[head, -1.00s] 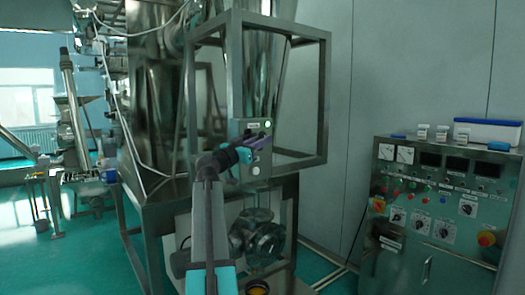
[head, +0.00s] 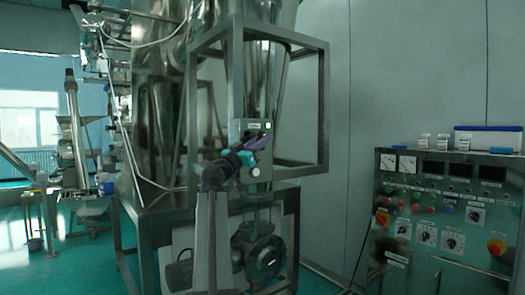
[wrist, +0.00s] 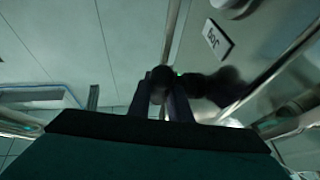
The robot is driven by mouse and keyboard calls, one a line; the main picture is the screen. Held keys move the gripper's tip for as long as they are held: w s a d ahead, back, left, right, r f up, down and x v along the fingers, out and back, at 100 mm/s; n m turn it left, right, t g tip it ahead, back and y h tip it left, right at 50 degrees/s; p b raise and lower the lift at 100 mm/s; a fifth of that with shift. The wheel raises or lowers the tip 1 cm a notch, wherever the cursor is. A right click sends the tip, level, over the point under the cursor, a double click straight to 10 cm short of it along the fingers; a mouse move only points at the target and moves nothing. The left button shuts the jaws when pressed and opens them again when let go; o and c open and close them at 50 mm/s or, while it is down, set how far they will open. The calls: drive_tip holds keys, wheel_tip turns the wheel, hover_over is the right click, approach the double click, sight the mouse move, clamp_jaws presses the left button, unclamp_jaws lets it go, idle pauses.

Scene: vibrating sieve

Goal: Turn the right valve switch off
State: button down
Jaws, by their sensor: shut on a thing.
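A small grey control box (head: 240,127) sits on the metal frame, with a lit green lamp (head: 266,125) at its top right and a pale round button (head: 256,172) low down. My gripper (head: 260,146) reaches across the front of this box and covers its middle. In the wrist view, my gripper's two fingers (wrist: 170,98) are closed around a dark knob (wrist: 160,76), which appears to be the valve switch. A white label plate (wrist: 217,40) is fixed to the metal face beside it. The switch's exact setting cannot be read.
The box hangs within a square steel frame (head: 322,110) around the sieve machine. A valve or motor body (head: 262,258) is below. A control cabinet (head: 440,185) with knobs and gauges stands at the right.

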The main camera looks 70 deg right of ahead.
drive_tip(key=shift+s+f+g+h+b, duration=0.15)
drive_tip(key=shift+f+g+h+b, duration=0.4)
drive_tip(key=shift+b, duration=3.2)
drive_tip(key=shift+a+r+n+t+h+b, duration=0.1)
drive_tip(key=shift+r+n+t+h+b, duration=0.35)
drive_tip(key=shift+b, duration=0.75)
drive_tip(key=c, duration=1.6)
unclamp_jaws()
drive_tip(key=shift+s+r, duration=0.1)
drive_tip(key=shift+c, duration=0.2)
drive_tip(key=v, duration=1.4)
drive_tip(key=shift+p, duration=0.35)
